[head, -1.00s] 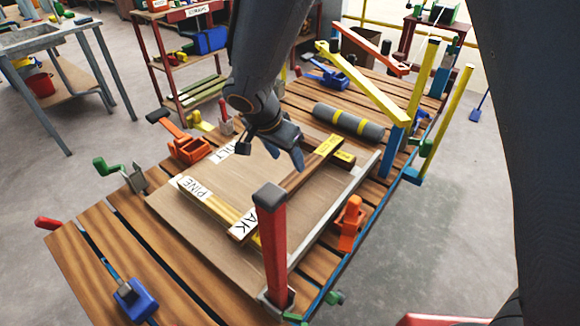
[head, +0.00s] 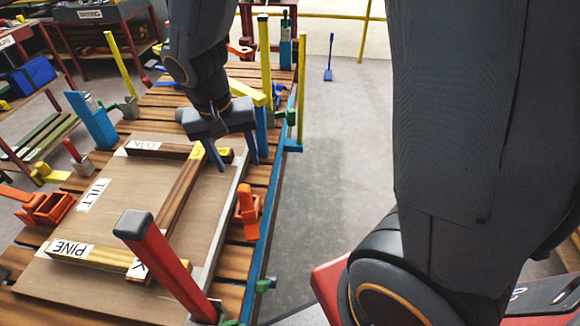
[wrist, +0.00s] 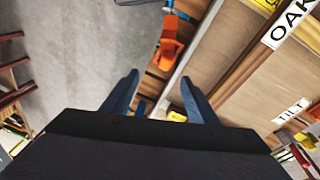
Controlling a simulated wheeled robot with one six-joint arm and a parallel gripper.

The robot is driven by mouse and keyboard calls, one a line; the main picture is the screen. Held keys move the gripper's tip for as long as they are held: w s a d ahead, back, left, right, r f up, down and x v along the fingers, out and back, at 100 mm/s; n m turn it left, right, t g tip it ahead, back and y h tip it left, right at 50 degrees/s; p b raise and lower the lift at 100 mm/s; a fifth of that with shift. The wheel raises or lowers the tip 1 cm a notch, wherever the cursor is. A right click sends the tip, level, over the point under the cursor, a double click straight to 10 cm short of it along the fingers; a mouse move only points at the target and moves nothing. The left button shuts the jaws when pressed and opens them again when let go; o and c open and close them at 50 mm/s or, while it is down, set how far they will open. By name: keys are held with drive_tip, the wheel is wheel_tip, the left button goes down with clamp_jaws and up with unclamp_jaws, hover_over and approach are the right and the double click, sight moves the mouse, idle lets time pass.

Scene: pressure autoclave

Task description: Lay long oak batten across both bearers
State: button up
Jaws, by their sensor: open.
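The long oak batten (head: 172,205) lies over the tilt board (head: 110,215). Its near end, with a partly hidden white label, rests on the pine bearer (head: 82,253). Its far end, with a yellow tag, lies over the dark oak bearer (head: 165,150). Contact at the far end is hard to judge. My gripper (head: 236,165) is open and empty, above and to the right of the batten's far part, near the board's right edge. The wrist view shows both fingers (wrist: 158,78) apart with nothing between them, and the batten (wrist: 255,60) to their right.
A red post (head: 165,265) rises in front of the batten's near end. An orange clamp (head: 247,212) stands right of the board, and another (head: 45,208) stands left. Yellow posts (head: 265,65) rise behind my gripper. Open floor (head: 335,180) lies right of the bench.

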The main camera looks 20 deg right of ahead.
drive_tip(key=s+d+n+y, duration=0.1)
drive_tip(key=s+d+n, duration=0.1)
drive_tip(key=s+d, duration=0.6)
drive_tip(key=shift+s+d+r+n+g+y, duration=0.15)
drive_tip(key=shift+d+n+g+y, duration=0.2)
drive_tip(key=shift+d, duration=0.55)
